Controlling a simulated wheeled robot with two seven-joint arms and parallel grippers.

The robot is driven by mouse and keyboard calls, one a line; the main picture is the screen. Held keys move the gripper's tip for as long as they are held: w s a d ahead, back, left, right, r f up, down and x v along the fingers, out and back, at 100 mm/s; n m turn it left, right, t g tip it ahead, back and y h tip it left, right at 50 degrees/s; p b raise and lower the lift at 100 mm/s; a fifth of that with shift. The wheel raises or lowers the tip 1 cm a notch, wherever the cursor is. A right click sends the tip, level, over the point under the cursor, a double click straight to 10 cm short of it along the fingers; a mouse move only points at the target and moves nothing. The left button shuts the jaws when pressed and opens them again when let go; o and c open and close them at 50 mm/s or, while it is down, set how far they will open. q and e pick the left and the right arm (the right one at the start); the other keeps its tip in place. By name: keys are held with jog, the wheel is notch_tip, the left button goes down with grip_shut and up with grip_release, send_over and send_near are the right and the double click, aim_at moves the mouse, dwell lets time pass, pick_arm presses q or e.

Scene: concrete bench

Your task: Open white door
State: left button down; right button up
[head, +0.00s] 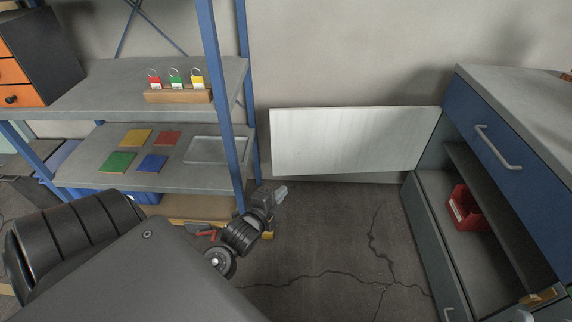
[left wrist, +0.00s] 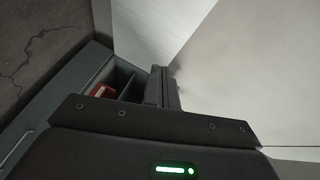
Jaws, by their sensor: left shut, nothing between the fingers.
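The white door (head: 355,140) stands swung wide open from the far end of the grey cabinet (head: 412,205) on the right, in front of the back wall. The cabinet's inside shows. My left gripper (head: 281,191) is shut and empty, just below and left of the door's free lower corner, apart from it in the picture. In the left wrist view the closed fingers (left wrist: 170,88) show in front of the pale door (left wrist: 150,35). A handle on the door is not visible. My right gripper is not seen.
A red bin (head: 464,208) sits inside the cabinet under a blue drawer (head: 505,140) with a grey handle. A blue-framed shelf (head: 228,130) holding padlocks (head: 176,80) and coloured tiles (head: 135,139) stands left, close to my left gripper. The cracked floor (head: 340,240) between is clear.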

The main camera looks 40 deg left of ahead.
pick_arm(q)
jog(key=s+d+f+n+g+h+p, duration=0.1)
jog(key=s+d+f+n+g+h, duration=0.1)
jog(key=s+d, duration=0.4)
jog(key=shift+s+d+f+n+g, duration=0.25)
jog(key=shift+d+f+n+g, duration=0.35)
jog(key=shift+n+g, duration=0.65)
jog(key=shift+d+r, duration=0.15)
